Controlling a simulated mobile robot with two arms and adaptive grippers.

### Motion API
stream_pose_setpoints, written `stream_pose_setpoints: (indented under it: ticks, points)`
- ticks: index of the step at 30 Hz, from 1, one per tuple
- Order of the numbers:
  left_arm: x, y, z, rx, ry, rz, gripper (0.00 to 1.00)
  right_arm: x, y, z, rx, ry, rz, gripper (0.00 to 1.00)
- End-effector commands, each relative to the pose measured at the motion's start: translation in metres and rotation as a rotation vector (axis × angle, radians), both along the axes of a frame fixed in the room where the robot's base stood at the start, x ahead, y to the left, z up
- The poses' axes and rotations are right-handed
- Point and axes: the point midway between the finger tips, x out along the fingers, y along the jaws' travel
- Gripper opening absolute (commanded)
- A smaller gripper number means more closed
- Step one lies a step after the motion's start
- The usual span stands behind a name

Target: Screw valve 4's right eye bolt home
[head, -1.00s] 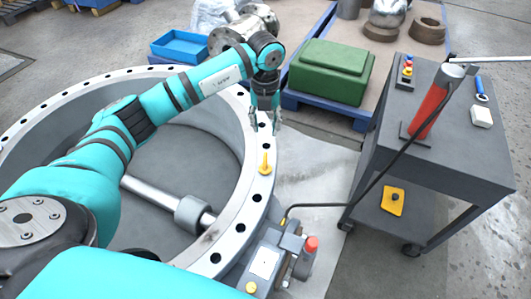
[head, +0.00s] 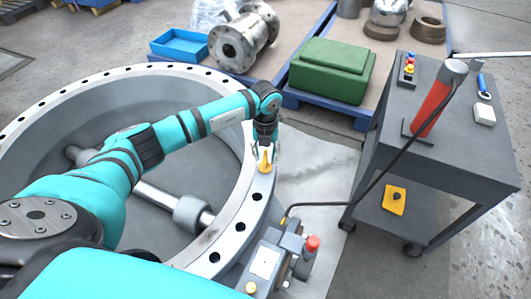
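The valve body (head: 245,205) is a large grey ring with a flange full of bolt holes, lying open at the left. A yellow eye bolt (head: 265,163) stands upright in the right side of its flange. My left gripper (head: 266,150) points down at the eye bolt from above and behind. Its fingers look spread to either side of the bolt's eye, and I see no clear contact. How far the bolt's thread is in is hidden. My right gripper is not in view.
A grey cart (head: 455,150) with a red cylinder (head: 432,105) stands at the right. A dark hose runs from it to a small grey unit (head: 268,258) beside the flange. A green case (head: 330,70), blue tray (head: 180,45) and flanged metal part (head: 235,45) lie behind.

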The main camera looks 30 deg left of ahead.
Motion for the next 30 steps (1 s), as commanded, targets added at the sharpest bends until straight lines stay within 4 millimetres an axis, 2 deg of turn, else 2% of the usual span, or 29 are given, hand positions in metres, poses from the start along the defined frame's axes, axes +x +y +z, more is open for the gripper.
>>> stream_pose_setpoints:
  ticks: [2,10,22,30]
  points:
    - [0.0,-0.0001,0.0002,0.0,0.0,0.0,0.36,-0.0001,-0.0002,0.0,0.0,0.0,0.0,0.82]
    - [0.0001,0.0,0.0006,0.0,0.0,0.0,0.0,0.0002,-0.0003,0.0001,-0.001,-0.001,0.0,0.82]
    - [0.0006,-0.0001,0.0009,0.0,-0.001,-0.024,0.0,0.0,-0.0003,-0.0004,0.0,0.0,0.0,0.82]
    - [0.0012,-0.001,0.001,0.0,-0.002,-0.16,0.0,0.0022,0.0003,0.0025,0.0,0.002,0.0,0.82]
